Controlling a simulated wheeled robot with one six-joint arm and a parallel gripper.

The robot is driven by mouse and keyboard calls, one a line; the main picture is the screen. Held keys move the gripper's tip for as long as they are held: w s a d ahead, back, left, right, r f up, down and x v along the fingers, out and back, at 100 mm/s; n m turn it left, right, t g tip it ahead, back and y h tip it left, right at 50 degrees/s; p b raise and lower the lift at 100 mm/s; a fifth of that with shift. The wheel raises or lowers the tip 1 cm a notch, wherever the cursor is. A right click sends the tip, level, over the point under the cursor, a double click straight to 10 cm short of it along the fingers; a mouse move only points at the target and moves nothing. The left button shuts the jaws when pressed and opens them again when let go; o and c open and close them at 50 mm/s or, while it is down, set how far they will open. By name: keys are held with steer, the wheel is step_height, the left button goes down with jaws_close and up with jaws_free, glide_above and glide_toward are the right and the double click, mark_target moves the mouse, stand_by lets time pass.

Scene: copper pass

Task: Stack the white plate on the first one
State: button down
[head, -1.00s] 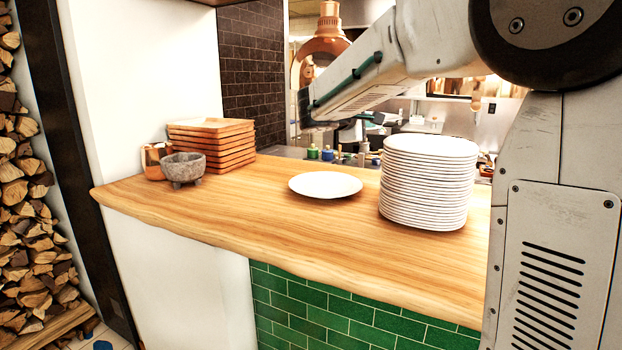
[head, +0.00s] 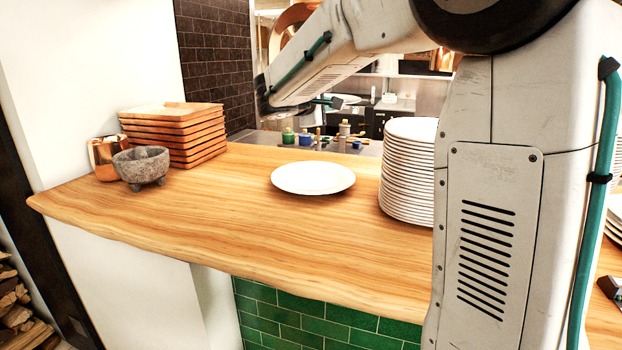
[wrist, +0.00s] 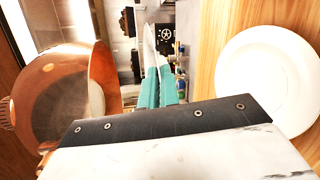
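A single white plate (head: 313,178) lies flat on the wooden counter in the head view. A tall stack of white plates (head: 408,150) stands to its right, partly hidden by my arm. One white plate (wrist: 268,75) also shows at the right of the wrist view, apart from the fingers. My gripper (head: 328,101) is raised beyond the counter in the head view, small and partly hidden.
Stacked wooden trays (head: 172,133), a grey stone bowl (head: 142,165) and a copper cup (head: 105,158) occupy the counter's left end. A copper lamp (wrist: 62,90) is close at left in the wrist view. The counter's front middle (head: 240,220) is clear.

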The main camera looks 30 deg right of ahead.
mark_target(325, 191)
step_height(325, 191, down, 22)
steer(key=shift+w+a+r, duration=0.1)
steer(key=shift+w, duration=0.05)
stand_by(0.5)
steer(key=c, duration=1.9)
jaws_free()
steer(key=shift+f, duration=0.2)
